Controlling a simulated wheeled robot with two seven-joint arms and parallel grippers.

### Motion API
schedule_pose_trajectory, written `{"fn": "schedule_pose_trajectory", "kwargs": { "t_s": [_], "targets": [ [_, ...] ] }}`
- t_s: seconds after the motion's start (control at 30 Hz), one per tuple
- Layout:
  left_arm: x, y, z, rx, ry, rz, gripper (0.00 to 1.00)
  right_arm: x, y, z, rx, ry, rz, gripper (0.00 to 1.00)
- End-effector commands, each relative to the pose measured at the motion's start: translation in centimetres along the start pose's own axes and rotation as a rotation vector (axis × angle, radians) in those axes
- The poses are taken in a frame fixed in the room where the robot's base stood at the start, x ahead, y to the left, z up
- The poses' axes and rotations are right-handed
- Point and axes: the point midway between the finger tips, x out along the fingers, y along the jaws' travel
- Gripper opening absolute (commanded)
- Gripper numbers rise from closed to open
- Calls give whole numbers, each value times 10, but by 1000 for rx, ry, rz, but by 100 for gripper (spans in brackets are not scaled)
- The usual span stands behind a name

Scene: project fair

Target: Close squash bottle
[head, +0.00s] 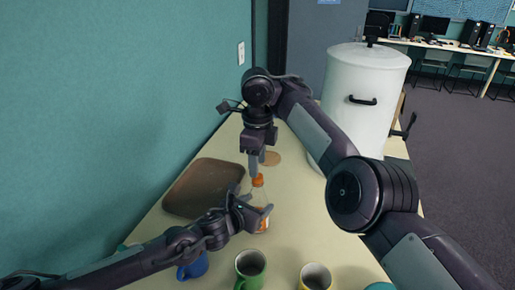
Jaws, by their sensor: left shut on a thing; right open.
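The squash bottle (261,196) stands upright on the cream table. It is clear with an orange cap (258,181) at its top. I cannot tell how tightly the cap sits. My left gripper (254,210) comes in from the left and is shut on the bottle's body, hiding part of it. My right gripper (256,170) points down from above, open, with its fingers just above or at the cap. Whether they touch the cap cannot be told.
A brown tray (203,187) lies left of the bottle. A blue mug (194,268), a green mug (250,268) and a yellow mug (315,276) stand in front. A round coaster (272,158) lies behind. A large white urn (362,95) stands at the back right.

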Motion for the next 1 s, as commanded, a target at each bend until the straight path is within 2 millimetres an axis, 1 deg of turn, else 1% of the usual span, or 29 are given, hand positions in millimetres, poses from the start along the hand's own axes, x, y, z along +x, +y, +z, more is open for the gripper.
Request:
{"fn": "schedule_pose_trajectory", "kwargs": {
  "t_s": [0.03, 0.07, 0.27, 0.4, 0.7, 0.77, 1.0],
  "targets": [
    [0, 0, 0, 0, -1, 0, 0, 10, 1, 0, 0, -1, 2, 45],
    [0, 0, 0, 0, -1, 0, 0, 15, 1, 0, -1, -1, 1, 45],
    [0, 0, 0, 0, 0, 0, 0, 32, 0, 1, 0, -1, 0, 45],
    [0, 0, 0, 0, 0, 0, 0, 37, 0, 0, 1, -1, 0, 45],
    [0, 0, 0, 0, 0, 0, 0, 38, 0, 0, 0, 0, 0, 45],
    [0, 0, 0, 0, 0, 0, 0, 37, 0, 0, 0, 0, 0, 39],
    [0, 0, 0, 0, 0, 0, 0, 37, 0, 0, 0, -1, 0, 7]
  ]
}}
